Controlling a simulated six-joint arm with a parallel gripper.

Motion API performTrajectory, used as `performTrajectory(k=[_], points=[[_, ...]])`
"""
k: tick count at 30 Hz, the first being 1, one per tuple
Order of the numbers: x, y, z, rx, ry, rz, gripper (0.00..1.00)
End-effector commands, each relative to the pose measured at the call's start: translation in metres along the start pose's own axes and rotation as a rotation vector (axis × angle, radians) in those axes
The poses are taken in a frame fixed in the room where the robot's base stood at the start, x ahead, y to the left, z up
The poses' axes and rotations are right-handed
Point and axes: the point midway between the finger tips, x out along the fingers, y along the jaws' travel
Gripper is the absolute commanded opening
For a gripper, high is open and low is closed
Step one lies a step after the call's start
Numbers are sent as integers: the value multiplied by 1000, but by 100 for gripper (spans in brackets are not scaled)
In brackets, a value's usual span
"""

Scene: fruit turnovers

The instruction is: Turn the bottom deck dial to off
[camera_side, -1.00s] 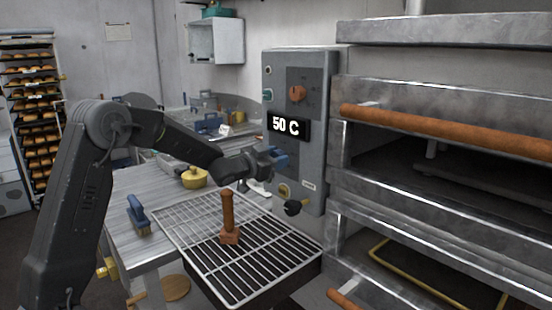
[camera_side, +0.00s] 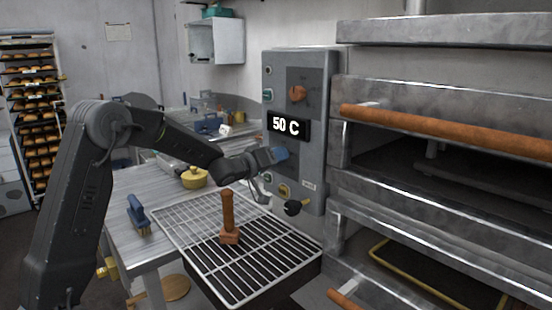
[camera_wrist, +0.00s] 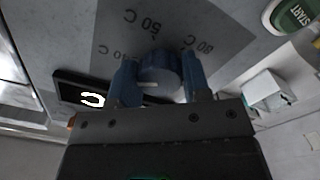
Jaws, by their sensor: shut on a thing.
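The oven control panel (camera_side: 283,62) is a grey box left of the oven decks. Its display (camera_side: 290,126) reads 50 C. An orange dial (camera_side: 298,93) sits above the display. A blue round dial (camera_wrist: 160,80) with a short white mark sits on a dark temperature scale (camera_wrist: 175,30) in the wrist view. My gripper (camera_side: 280,154) is at the panel just below the display. Its blue fingers are shut on the blue dial, one on either side. In the side view my gripper largely hides this dial. I cannot tell which one the task calls the bottom deck dial's off mark.
A green START button (camera_wrist: 292,16) is near the dial. A black-knobbed lever (camera_side: 293,207) sticks out low on the panel. A wire rack (camera_side: 190,222) holding an orange-brown handled tool (camera_side: 228,215) lies below my arm. The oven's orange handle (camera_side: 450,130) is at right.

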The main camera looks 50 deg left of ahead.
Motion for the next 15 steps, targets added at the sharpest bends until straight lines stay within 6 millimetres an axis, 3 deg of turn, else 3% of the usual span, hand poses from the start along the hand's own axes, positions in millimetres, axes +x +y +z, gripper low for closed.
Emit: performTrajectory(k=[15], points=[[0, 0, -1, -492, 3, 1, 20]])
